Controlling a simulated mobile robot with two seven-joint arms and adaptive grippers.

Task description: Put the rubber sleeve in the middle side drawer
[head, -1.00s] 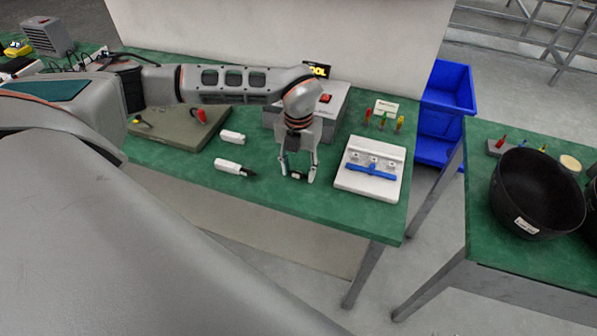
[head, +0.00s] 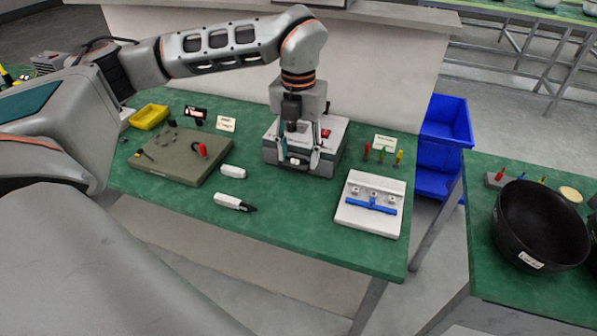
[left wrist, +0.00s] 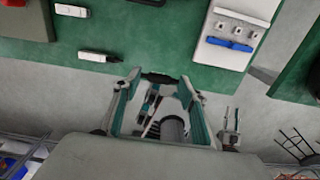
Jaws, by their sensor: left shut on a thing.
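My left gripper (head: 298,163) is in front of the grey box with a red switch, above the green bench. It is shut on a small dark piece, seemingly the rubber sleeve (left wrist: 158,77), which lies across its fingertips in the left wrist view. In the head view the piece is small and partly covered by the fingers. The left gripper (left wrist: 160,84) shows the bench edge and floor beyond it in the wrist view. No side drawer can be made out in either view.
The grey box (head: 335,150) stands behind the gripper. Blue bins (head: 445,125) stand right; a black bowl (head: 540,225) sits on another bench.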

